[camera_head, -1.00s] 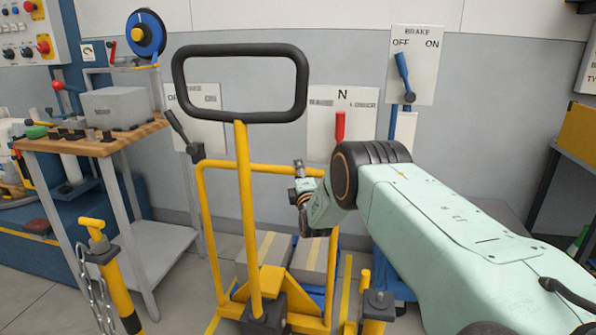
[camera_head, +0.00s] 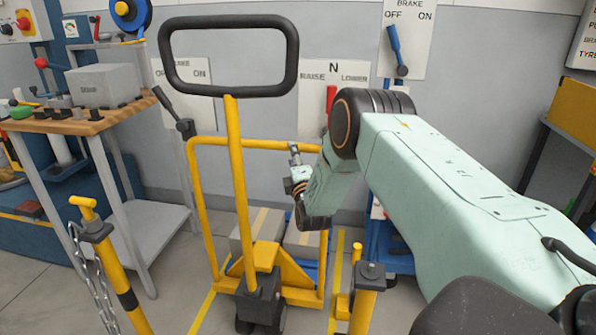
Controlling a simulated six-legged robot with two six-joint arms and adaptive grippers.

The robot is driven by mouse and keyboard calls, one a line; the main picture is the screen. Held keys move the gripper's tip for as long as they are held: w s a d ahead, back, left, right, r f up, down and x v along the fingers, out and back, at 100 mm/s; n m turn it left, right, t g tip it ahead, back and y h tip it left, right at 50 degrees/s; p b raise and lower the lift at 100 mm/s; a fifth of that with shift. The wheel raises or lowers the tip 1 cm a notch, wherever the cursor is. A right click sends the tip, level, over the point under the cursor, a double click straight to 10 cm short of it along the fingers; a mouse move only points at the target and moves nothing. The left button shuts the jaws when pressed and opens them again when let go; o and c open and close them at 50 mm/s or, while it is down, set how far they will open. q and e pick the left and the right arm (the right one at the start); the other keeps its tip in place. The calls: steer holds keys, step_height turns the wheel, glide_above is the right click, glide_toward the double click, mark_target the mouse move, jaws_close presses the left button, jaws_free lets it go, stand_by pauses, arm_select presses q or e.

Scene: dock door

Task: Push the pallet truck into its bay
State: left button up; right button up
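The pallet truck has a black loop handle (camera_head: 229,92) on a yellow shaft (camera_head: 241,190) and a yellow tubular frame (camera_head: 200,215). It stands upright in front of me. Grey boxes with yellow tape (camera_head: 300,243) sit low behind its frame. Yellow lines (camera_head: 203,308) on the floor run on both sides of it. My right arm comes in from the right, and its gripper (camera_head: 296,176) is beside the right part of the frame's top bar. I cannot tell whether it touches, and its fingers are too small and turned to read. My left gripper is not in view.
Yellow-and-black posts stand on the left (camera_head: 112,262), with a chain, and on the right (camera_head: 366,298). A workbench (camera_head: 75,124) stands at the left. Wall levers on signs marked BRAKE (camera_head: 407,38) and RAISE/LOWER (camera_head: 330,90) are behind. A shelf (camera_head: 570,150) is at the right.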

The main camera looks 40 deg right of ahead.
steer(key=shift+v, duration=2.95)
